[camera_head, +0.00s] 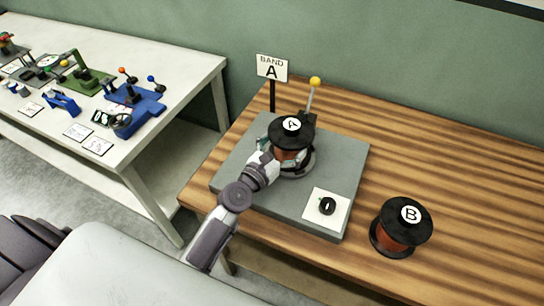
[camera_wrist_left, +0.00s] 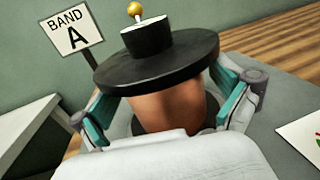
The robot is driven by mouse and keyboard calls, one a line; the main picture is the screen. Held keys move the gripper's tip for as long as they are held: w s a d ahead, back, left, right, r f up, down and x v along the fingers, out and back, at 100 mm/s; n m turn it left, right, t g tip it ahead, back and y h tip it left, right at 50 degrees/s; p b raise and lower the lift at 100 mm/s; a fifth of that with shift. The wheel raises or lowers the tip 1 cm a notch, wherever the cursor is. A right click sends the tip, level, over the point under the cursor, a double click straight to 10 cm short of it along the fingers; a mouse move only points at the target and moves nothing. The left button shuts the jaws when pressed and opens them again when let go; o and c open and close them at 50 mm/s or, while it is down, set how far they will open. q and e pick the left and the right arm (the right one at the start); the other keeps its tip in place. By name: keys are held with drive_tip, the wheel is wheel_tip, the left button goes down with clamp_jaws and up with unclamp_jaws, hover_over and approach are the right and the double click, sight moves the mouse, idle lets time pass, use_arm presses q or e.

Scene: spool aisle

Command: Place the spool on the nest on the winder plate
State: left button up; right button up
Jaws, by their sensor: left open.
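The spool marked A (camera_head: 291,135), with black flanges and a copper-brown winding, stands upright over the nest (camera_head: 299,168) on the grey winder plate (camera_head: 245,160). Whether it is fully seated cannot be seen. My left gripper (camera_head: 277,160) is at the spool's near side. In the left wrist view my open left gripper (camera_wrist_left: 172,110) has its teal-padded fingers on both sides of the spool's winding (camera_wrist_left: 172,103), below the black top flange. The spool's lower end is hidden behind my gripper. My right gripper is not in view.
A spool marked B (camera_head: 402,226) stands on the wooden table at the right. A sign reading BAND A (camera_head: 272,68) and a yellow-knobbed lever (camera_head: 313,90) stand behind the nest. A white bench (camera_head: 150,70) is at left.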

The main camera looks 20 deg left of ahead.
use_arm(q)
drive_tip(key=b+v, duration=0.1)
drive_tip(key=v, duration=0.7)
drive_tip(key=shift+s+f, duration=0.1)
drive_tip(key=shift+s, duration=0.1)
drive_tip(key=shift+s+a+b, duration=0.15)
drive_tip(key=shift+s+b, duration=0.2)
drive_tip(key=shift+s, duration=0.2)
idle(0.4)
